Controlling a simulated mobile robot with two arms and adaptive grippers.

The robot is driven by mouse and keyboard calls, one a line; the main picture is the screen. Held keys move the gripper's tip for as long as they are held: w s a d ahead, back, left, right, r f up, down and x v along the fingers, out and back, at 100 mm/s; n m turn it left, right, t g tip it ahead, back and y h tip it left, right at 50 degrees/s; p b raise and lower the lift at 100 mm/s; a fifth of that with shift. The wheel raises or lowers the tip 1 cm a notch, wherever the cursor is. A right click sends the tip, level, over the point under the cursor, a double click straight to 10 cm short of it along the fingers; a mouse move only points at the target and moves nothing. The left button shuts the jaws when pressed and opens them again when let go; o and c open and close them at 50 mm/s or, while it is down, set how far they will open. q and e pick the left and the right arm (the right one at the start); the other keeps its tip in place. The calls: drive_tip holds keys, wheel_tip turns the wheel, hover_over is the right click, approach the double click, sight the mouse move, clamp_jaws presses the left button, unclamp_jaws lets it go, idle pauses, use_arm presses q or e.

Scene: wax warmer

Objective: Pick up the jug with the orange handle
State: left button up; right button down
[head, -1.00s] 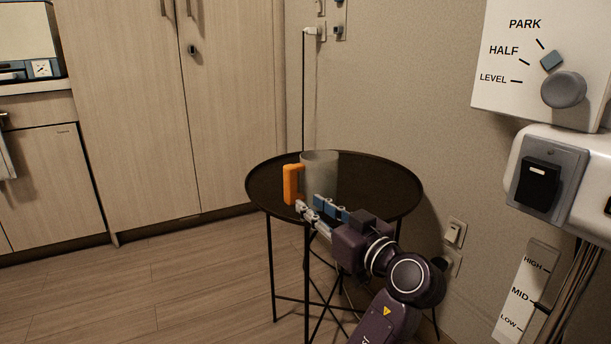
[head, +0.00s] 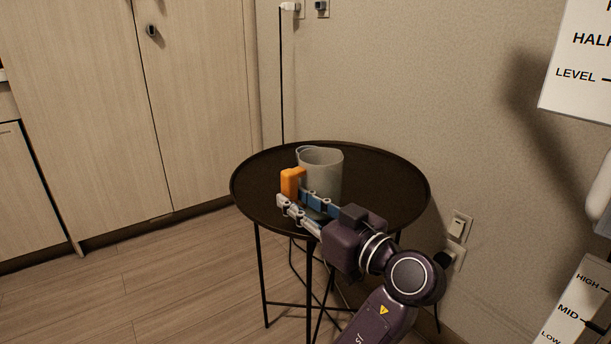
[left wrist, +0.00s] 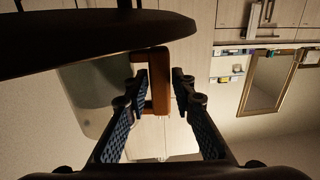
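The grey jug (head: 322,165) stands upright on the round black table (head: 398,192), with its orange handle (head: 291,182) toward the left. My left gripper (head: 293,199) reaches in from the lower right at the handle. In the left wrist view, which is upside down, the jug (left wrist: 95,95) is at left and the orange handle (left wrist: 160,85) shows between the two fingers of my left gripper (left wrist: 158,80). The fingers are apart, with a gap visible on the handle's right side. Whether the left finger touches the handle is unclear. My right gripper is not in view.
The table top (left wrist: 95,32) is otherwise clear. A wall with a socket and plug (head: 457,228) stands behind and to the right. A white unit with lettered markings (head: 585,75) is at the right edge. Wooden cabinets (head: 190,100) stand at the left.

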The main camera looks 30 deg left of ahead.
use_arm(q)
drive_tip(key=shift+d, duration=0.1)
drive_tip(key=shift+c, duration=0.6)
clamp_jaws()
drive_tip(key=shift+r, duration=0.2)
